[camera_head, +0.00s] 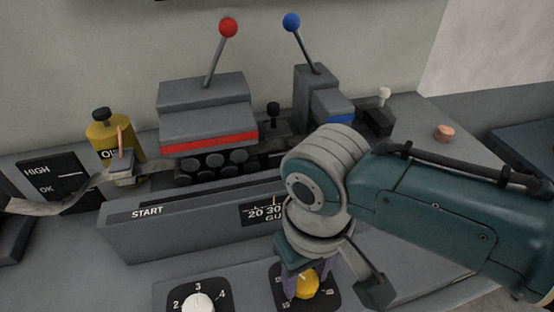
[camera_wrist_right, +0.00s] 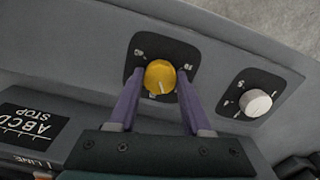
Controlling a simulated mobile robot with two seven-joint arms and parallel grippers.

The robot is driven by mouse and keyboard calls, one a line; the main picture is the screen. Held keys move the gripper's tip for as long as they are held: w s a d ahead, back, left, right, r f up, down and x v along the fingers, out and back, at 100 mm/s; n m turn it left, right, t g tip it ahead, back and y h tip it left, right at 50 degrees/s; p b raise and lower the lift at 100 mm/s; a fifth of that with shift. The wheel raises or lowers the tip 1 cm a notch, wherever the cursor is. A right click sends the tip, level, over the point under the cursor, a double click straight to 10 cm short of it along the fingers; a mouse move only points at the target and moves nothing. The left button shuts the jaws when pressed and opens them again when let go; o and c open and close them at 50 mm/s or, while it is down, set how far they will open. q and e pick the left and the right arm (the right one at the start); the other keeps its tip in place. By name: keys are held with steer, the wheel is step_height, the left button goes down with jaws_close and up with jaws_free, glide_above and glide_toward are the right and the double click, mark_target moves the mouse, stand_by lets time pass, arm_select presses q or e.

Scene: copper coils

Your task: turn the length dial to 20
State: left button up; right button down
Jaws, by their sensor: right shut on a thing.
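A yellow dial (camera_head: 305,286) sits on a dark square plate on the front face of the grey machine. In the right wrist view the yellow dial (camera_wrist_right: 160,76) carries a white pointer mark facing the lower edge of the picture. The numbers on its plate are too small or turned to read surely. My right gripper (camera_head: 305,275) is over this dial, and its two purple fingers (camera_wrist_right: 160,84) stand on either side of it, shut on it. My left gripper is not in view.
A white dial (camera_head: 198,302) marked 2, 3, 4 is beside the yellow one. Behind are a long grey bar marked START (camera_head: 160,225), a red-knobbed lever (camera_head: 228,28), a blue-knobbed lever (camera_head: 292,22) and a yellow oil can (camera_head: 103,130).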

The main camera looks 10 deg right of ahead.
mark_target(305, 279)
steer(key=m+p, duration=0.1)
steer(key=m, duration=0.1)
steer(key=shift+r+m, duration=0.15)
steer(key=shift+m, duration=0.15)
steer(key=shift+m+p, duration=0.75)
steer(key=shift+m, duration=0.75)
steer(key=shift+c, duration=1.7)
jaws_free()
step_height(305, 279, up, 10)
steer(key=p, duration=0.4)
